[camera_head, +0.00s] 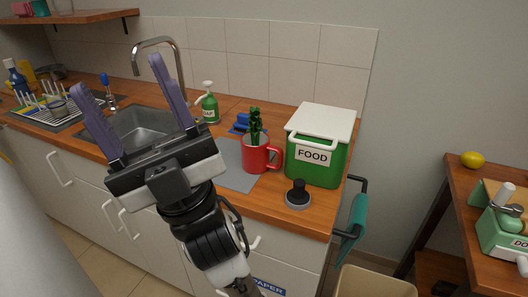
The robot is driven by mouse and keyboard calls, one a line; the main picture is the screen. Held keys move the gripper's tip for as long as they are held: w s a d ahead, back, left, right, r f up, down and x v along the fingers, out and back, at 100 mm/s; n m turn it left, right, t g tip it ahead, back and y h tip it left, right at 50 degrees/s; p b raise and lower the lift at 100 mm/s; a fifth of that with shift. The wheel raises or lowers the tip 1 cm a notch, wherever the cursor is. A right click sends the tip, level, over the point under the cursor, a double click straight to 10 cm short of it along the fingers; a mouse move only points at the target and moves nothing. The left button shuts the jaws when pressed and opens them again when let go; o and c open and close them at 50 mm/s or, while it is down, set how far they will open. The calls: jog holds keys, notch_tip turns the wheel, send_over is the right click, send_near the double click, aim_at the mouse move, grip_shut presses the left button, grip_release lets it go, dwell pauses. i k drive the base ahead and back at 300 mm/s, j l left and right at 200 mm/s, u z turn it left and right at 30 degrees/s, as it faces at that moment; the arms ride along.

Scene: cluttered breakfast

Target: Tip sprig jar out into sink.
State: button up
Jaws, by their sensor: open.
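The sprig jar looks to be the red mug (256,157) with dark green sprigs (256,126) standing in it. It is upright on a grey mat (232,177) on the wooden counter, its handle to the right. The sink (147,127) is a grey steel basin to the left, partly hidden behind my gripper. My gripper (123,78) is open and empty, its two purple fingers pointing up in front of the sink. It is apart from the red mug, to its left.
A green FOOD box (317,160) stands right of the mug, and a black-knobbed object (298,194) sits in front of it. A green soap bottle (209,106) and blue item (239,123) are behind. The curved faucet (160,42) rises over the sink. A dish rack (42,108) stands left.

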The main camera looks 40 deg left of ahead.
aim_at(55, 102)
jog(key=u, duration=2.35)
